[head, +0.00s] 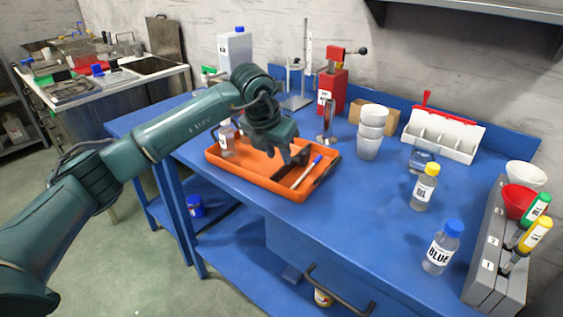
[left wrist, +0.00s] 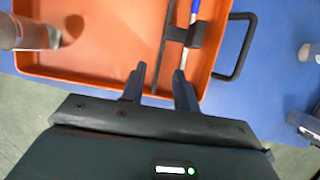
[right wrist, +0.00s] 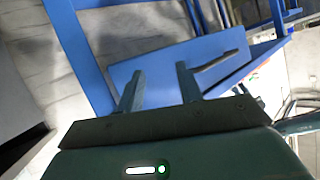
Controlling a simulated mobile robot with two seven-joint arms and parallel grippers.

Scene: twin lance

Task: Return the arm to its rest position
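My left arm reaches in from the left in the head view, and its gripper (head: 297,157) is above the orange tray (head: 222,163). In the left wrist view the left gripper (left wrist: 160,85) has its fingers apart with nothing between them. The tray (left wrist: 100,75) lies below it, with a blue-and-white pen-like tool (left wrist: 193,12) close by. My right gripper (right wrist: 158,85) shows only in the right wrist view; its fingers are apart and empty, facing the blue bench (right wrist: 150,65).
A bottle (head: 227,140) stands in the tray's left part. White cups (head: 369,145), a yellow-capped bottle (head: 424,190), a blue-capped bottle (head: 440,250) and a grey rack (head: 487,265) stand on the bench to the right. Bare bench top lies between the tray and those bottles.

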